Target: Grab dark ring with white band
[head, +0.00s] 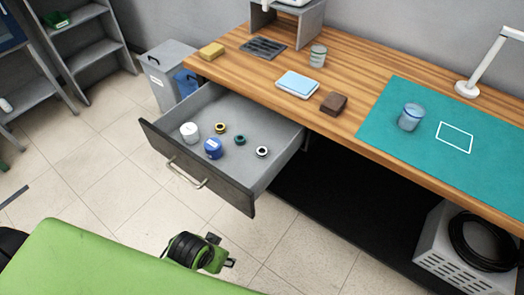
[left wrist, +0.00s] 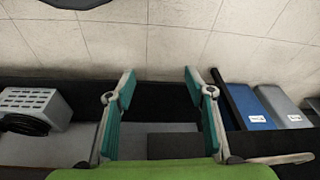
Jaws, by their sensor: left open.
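The dark ring with a white band (head: 262,152) lies in the open drawer (head: 247,197), near its right side. A dark green ring (head: 239,140) and a yellow-and-dark ring (head: 220,127) lie to its left. My left gripper (head: 228,262) is in front of the drawer, apart from the ring. In the left wrist view my left gripper (left wrist: 160,75) has its fingers spread wide with nothing between them. No ring can be made out there. My right gripper is not in view.
The desk (head: 340,62) lies behind and right of the drawer. Grey and blue bins (head: 165,66) stand behind it. A white perforated box (head: 440,245) stands under the desk.

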